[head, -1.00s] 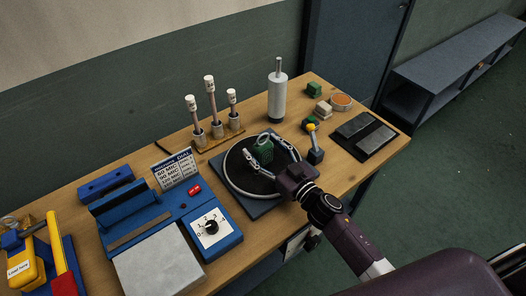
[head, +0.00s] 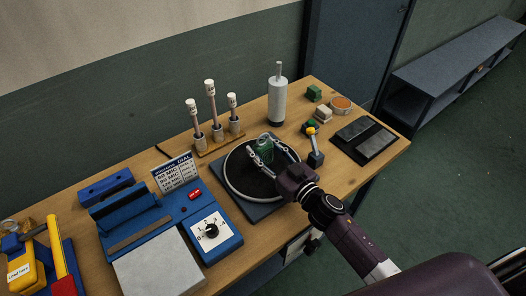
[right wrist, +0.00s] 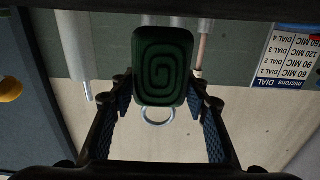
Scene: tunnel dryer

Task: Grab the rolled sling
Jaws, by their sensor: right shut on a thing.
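The rolled sling (head: 264,151) is a green block with a spiral on its end, over the round black plate (head: 240,184) in the head view. In the right wrist view the sling (right wrist: 162,66) sits between the two fingertips, its spiral face toward the camera. My right gripper (head: 260,147) comes in from the right, with a finger on each side of the sling, and is shut on it. I cannot tell whether the sling touches the plate. My left gripper is not in view.
A rack with several white-capped rods (head: 212,122) and a white cylinder (head: 277,98) stand behind the plate. A blue device with a dial (head: 212,237) is to its left. A yellow-topped lever (head: 314,147), small blocks and a dark flat pad (head: 365,143) are to its right.

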